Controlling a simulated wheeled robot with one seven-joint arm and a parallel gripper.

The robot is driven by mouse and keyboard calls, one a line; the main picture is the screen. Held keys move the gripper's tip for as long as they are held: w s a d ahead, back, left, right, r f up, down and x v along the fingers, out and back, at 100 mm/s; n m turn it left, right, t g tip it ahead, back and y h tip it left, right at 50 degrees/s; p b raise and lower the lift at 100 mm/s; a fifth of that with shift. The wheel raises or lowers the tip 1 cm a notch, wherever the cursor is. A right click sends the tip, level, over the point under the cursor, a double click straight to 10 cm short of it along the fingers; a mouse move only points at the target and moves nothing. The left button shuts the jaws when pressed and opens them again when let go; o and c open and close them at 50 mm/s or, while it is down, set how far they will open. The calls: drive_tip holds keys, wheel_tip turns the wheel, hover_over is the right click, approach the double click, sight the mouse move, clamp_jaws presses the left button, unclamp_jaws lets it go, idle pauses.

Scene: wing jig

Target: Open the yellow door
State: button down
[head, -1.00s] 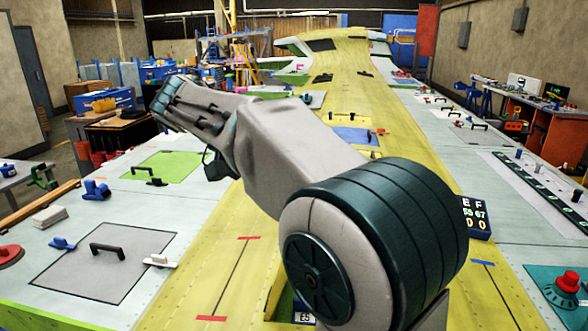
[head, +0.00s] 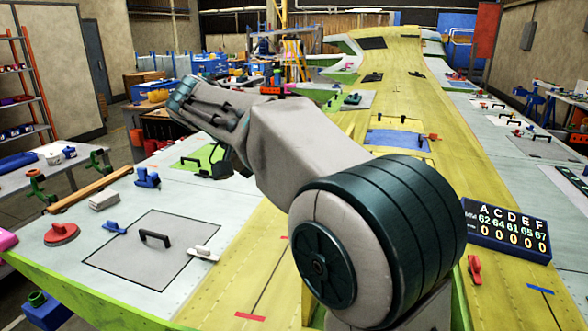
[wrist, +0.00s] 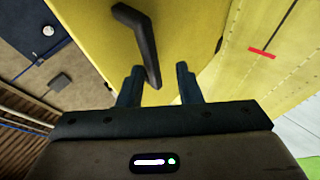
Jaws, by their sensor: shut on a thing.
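The yellow door (wrist: 185,35) fills the upper middle of the wrist view. It bears a black bar handle (wrist: 143,40), whose near end reaches down between my fingers. My gripper (wrist: 159,82) has one dark finger on each side of that end and is shut on the handle. Right of the door, the yellow wing skin (wrist: 265,70) with a red mark shows past the door's edge. In the head view my arm hides the gripper's hold and most of the door, so I cannot tell how far it stands from the wing.
A grey panel (head: 140,262) with a black handle lies at the front left, near a red disc (head: 61,234) and blue clamps. A dark number board (head: 505,231) and a red clamp (head: 474,268) are on the right. A work table (head: 80,165) and shelves stand at the left.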

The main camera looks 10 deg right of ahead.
drive_tip(key=c, duration=1)
unclamp_jaws()
drive_tip(key=shift+w+a+f, duration=0.1)
drive_tip(key=shift+a+f, duration=0.05)
drive_tip(key=shift+f, duration=0.5)
drive_tip(key=shift+a+f, duration=0.15)
drive_tip(key=shift+f, duration=0.45)
drive_tip(key=shift+c, duration=0.2)
drive_tip(key=shift+r, duration=0.15)
drive_tip(key=shift+c, duration=0.3)
drive_tip(key=shift+w+a+r+g+p, duration=0.1)
drive_tip(key=shift+a+r+g+p, duration=0.2)
drive_tip(key=shift+r+p, duration=0.35)
drive_tip(key=shift+c, duration=1.3)
drive_tip(key=p+v, duration=0.3)
drive_tip(key=v, duration=0.4)
drive_tip(key=shift+s+a+r, duration=0.15)
drive_tip(key=shift+s+a, duration=0.05)
drive_tip(key=shift+c, duration=0.4)
drive_tip(key=shift+v, duration=2.6)
drive_tip(key=shift+d+r, duration=0.1)
drive_tip(key=shift+r, duration=0.15)
